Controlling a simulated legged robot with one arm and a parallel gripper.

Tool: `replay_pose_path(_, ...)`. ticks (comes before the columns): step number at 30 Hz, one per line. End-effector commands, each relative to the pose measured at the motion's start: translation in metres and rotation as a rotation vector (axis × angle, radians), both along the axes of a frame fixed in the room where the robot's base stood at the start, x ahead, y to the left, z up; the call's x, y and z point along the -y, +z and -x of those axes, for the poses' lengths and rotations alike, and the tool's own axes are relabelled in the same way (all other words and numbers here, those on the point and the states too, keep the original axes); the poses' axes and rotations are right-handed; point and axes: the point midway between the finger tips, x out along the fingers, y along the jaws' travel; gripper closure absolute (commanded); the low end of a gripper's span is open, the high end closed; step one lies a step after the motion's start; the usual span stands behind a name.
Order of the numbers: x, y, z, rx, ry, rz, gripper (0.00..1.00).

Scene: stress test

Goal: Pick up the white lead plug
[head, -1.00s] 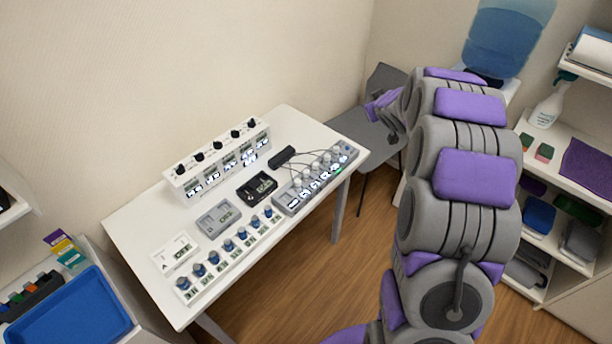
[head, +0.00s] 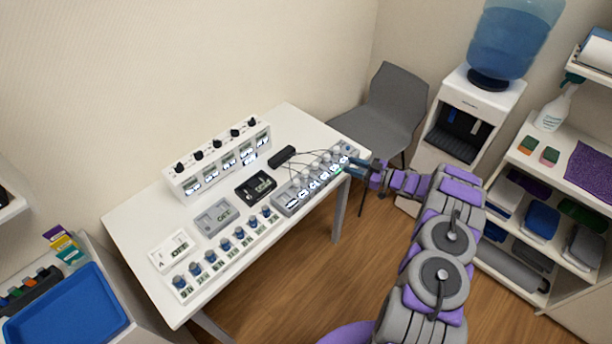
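A grey panel (head: 281,208) with lit displays lies along the right edge of the white table (head: 135,219). A row of pale, rounded plugs or knobs (head: 316,171) stands along it. Thin dark leads run to this row from a small black block (head: 282,156). I cannot tell which one is the white lead plug. My gripper (head: 357,166) is at the far right end of the panel, close to the table edge. It is small and dark here, and its finger opening cannot be made out.
A white box with displays (head: 181,185) stands at the table's back. Black and grey meters (head: 214,217) and a row of blue knobs (head: 224,245) lie in front. A grey chair (head: 396,95), water dispenser (head: 484,97) and shelves (head: 516,160) stand at right.

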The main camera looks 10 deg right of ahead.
Motion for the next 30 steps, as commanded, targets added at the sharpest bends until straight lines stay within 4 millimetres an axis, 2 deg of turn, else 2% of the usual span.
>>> replay_pose_path(1,-0.002,-0.012,0.013,-0.003,0.034,-0.031,0.64)
replay_pose_path(4,-0.01,-0.027,0.036,-0.01,0.098,-0.085,0.64)
replay_pose_path(7,-0.014,-0.035,0.05,-0.013,0.137,-0.116,0.64)
replay_pose_path(10,-0.018,-0.037,0.055,-0.014,0.155,-0.131,0.64)
replay_pose_path(14,-0.033,-0.038,0.048,-0.015,0.163,-0.134,0.64)
replay_pose_path(27,-0.103,-0.039,0.004,-0.014,0.159,-0.133,0.64)
replay_pose_path(30,-0.112,-0.038,-0.003,-0.014,0.157,-0.133,0.64)
